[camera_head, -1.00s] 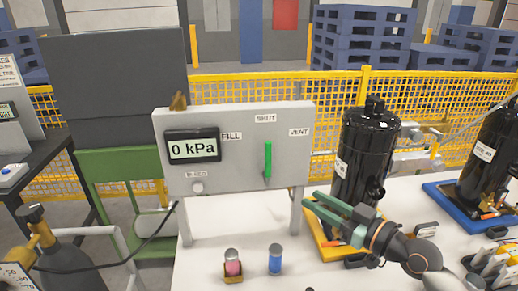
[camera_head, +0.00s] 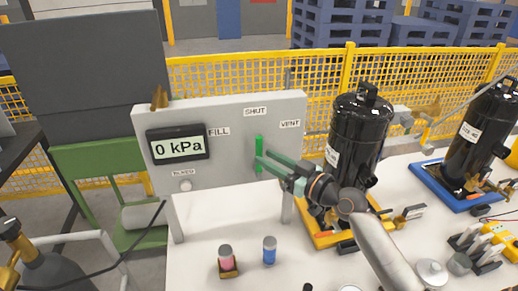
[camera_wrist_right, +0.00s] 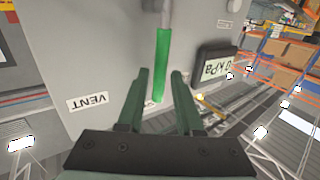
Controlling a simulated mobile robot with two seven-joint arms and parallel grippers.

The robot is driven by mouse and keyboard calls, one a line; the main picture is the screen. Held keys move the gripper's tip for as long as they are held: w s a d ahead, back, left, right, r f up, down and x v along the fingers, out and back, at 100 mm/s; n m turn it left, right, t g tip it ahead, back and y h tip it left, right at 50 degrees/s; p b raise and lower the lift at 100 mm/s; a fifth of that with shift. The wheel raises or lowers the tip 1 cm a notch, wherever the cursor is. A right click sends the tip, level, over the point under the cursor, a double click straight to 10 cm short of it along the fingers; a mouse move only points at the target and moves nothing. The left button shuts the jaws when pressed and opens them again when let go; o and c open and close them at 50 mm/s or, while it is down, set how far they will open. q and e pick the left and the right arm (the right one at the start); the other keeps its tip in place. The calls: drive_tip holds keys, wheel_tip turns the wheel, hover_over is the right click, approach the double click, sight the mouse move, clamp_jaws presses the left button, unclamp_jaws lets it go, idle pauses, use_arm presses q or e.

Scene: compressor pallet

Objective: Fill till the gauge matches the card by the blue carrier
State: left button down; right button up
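The gauge (camera_head: 180,148) on the grey panel (camera_head: 225,105) reads 0 kPa. My right gripper (camera_head: 262,163) is at the lever's lower part. In the right wrist view the green lever (camera_wrist_right: 162,65) shows between the open fingers (camera_wrist_right: 157,90), with gaps beside it. The blue carrier (camera_head: 432,186) stands at the right with a labelled black compressor (camera_head: 479,135) on it. I cannot make out a readable card beside it. My left gripper is out of view.
A second black compressor (camera_head: 357,135) stands on a yellow carrier (camera_head: 325,238), close behind my right arm. A hose runs at the left.

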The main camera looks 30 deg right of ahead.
sight(259, 175)
drive_tip(key=shift+x, duration=1.85)
drive_tip(key=shift+c, duration=0.3)
clamp_jaws()
